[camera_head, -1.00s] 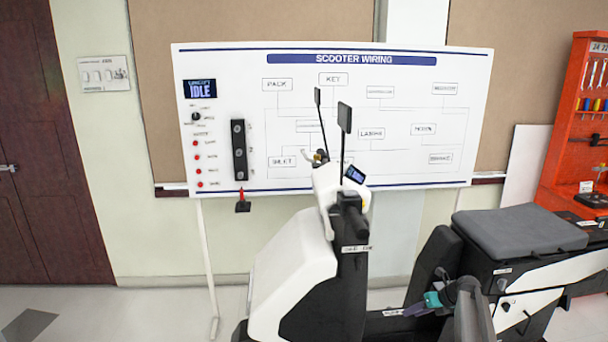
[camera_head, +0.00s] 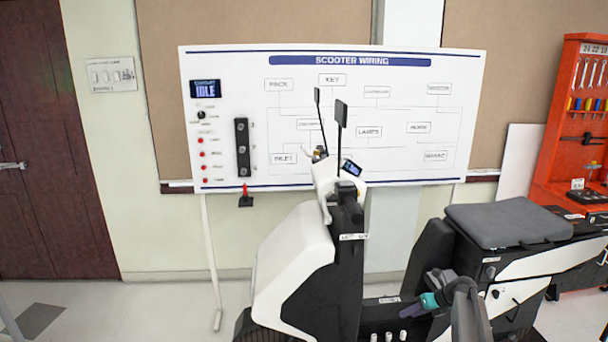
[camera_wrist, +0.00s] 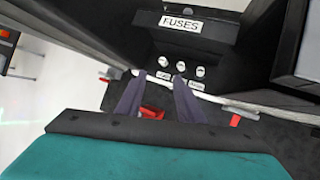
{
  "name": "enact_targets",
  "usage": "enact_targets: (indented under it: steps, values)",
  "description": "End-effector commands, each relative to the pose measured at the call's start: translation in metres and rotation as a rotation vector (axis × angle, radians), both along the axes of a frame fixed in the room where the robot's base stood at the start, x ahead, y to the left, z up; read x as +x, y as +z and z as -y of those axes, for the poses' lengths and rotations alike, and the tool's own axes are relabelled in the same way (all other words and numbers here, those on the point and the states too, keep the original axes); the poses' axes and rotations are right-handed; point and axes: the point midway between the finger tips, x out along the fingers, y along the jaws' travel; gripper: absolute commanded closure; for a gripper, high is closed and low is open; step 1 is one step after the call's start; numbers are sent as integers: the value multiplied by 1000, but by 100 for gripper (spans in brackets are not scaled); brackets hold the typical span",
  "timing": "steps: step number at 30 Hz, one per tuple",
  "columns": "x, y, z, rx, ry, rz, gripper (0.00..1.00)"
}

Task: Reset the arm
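My gripper (camera_head: 408,311) is low beside the scooter (camera_head: 292,262), in front of its dark floor area. In the wrist view, the two dark fingers (camera_wrist: 159,78) stand apart with a gap between them, and I see nothing clamped in them. Past the fingertips is a row of white-topped fuses (camera_wrist: 181,67) under a black panel labelled FUSES (camera_wrist: 181,22). A small red piece (camera_wrist: 152,112) shows between the fingers, lower down; its depth is unclear. My arm reaches in from the lower right in the head view.
The scooter's grey seat (camera_head: 515,222) is to the right of my gripper. A white SCOOTER WIRING board (camera_head: 395,105) stands behind, its display (camera_head: 205,89) reading IDLE. A red tool rack (camera_head: 570,150) is at far right. Open floor (camera_head: 120,310) lies at left.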

Motion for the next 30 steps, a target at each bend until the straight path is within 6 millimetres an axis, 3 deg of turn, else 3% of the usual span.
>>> enact_targets:
  steps: [9, 17, 23, 30]
  values:
    - [-5, -36, -45, 17, 48, -39, 66]
    - [-33, -83, -101, 32, 106, -99, 66]
    - [-88, -140, -161, 22, 185, -187, 66]
    - [-176, -200, -218, -45, 388, -251, 66]
